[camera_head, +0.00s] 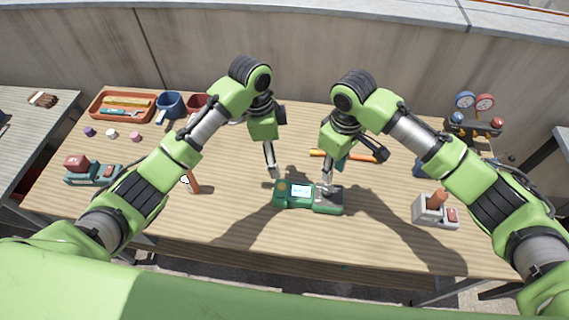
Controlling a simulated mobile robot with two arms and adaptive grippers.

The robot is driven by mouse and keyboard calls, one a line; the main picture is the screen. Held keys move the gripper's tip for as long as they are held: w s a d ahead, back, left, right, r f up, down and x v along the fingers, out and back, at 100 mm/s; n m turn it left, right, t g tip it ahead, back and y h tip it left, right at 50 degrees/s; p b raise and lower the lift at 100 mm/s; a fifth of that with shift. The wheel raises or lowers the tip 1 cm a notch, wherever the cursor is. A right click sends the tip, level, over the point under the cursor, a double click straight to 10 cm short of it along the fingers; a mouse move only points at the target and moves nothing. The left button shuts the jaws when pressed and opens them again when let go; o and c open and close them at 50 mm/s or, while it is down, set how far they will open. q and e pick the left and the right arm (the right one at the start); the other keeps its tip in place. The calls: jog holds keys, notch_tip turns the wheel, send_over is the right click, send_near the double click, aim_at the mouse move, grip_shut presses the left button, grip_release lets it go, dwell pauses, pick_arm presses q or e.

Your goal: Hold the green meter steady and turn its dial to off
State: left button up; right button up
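The green meter (295,203) lies on the wooden table in front of me, with a lit screen on its left half and a dark panel on its right half. My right gripper (328,188) points down over the dark panel; its tips look close together and seem to touch or nearly touch it. The dial is hidden or too small to make out there. My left gripper (275,173) points down at the meter's upper left edge, very near it. I cannot tell whether it touches. Its fingers show edge-on.
A red-brown tray (97,112), a blue mug (171,106) and small caps (111,133) are at the back left. A gauge set (474,118) stands at the back right. A grey device (428,212) is at right, a teal one (103,178) at left. The front is clear.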

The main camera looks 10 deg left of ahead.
aim_at(284, 189)
pick_arm(q)
jog(key=s+d+f, duration=0.1)
jog(key=f, duration=0.3)
jog(key=s+d+f+m+y, duration=0.1)
jog(key=f, duration=0.4)
jog(key=s+d+f+m, duration=0.1)
jog(key=f, duration=0.4)
jog(key=shift+s+f+y, duration=0.15)
jog(key=shift+f+y, duration=0.1)
jog(key=shift+y, duration=0.15)
